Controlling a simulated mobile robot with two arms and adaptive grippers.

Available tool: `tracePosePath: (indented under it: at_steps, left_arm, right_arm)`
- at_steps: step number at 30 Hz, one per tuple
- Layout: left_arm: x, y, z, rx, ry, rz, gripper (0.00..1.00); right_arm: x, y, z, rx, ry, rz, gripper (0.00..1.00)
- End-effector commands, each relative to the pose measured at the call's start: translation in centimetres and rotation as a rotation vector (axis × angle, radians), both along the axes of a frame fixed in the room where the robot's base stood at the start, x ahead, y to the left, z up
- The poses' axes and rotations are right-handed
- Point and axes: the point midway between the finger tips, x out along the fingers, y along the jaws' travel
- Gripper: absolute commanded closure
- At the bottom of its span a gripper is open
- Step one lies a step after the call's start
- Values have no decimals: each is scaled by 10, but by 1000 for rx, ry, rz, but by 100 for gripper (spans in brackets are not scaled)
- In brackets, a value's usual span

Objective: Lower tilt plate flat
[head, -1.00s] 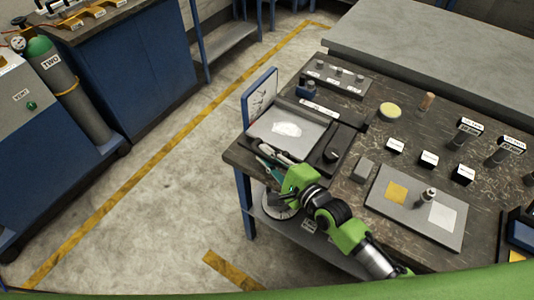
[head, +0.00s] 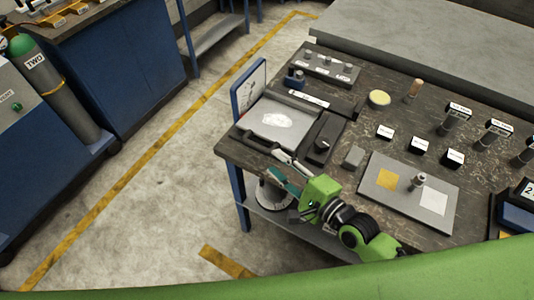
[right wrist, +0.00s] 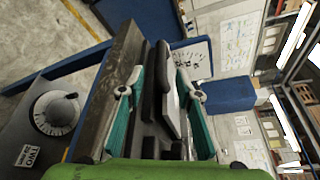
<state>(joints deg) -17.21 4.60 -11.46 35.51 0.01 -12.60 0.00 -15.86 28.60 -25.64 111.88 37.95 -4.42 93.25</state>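The tilt plate is a light grey panel with a white patch (head: 268,130), set in a dark frame at the table's left end in the head view. In the right wrist view the plate (right wrist: 173,108) shows edge-on as a slanted grey panel; its exact angle is hard to tell. My right gripper (head: 277,163) is at the table's front edge, near the frame's front bar. In the right wrist view its teal fingers (right wrist: 160,80) are spread, with the dark bar and plate seen between them; no contact is visible. My left gripper is not in view.
A round dial (head: 271,198) sits below the table's front edge. A dark block with a knob (head: 321,146) stands right of the plate, and an upright picture board (head: 249,97) behind its left side. A grey tray (head: 405,205) and small blocks fill the right. Floor at left is clear.

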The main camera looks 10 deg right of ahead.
Motion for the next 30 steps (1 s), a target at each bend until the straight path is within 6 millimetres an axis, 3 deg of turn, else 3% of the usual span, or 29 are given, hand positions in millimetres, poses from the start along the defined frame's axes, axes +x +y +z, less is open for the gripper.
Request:
tracePosePath:
  at_steps: [6,16,17,20,25,30]
  left_arm:
    - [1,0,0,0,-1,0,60]
    - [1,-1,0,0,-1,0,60]
    - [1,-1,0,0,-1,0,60]
    - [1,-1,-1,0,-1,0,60]
    - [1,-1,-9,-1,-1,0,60]
    - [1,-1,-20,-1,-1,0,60]
  right_arm:
    - [-20,-14,4,0,0,0,68]
    - [-23,-16,5,0,0,0,68]
    - [-23,-16,5,1,1,0,71]
    - [-22,-15,6,-14,-11,6,97]
    - [-13,-9,15,-201,-138,78,100]
    - [-2,1,33,-558,-393,216,100]
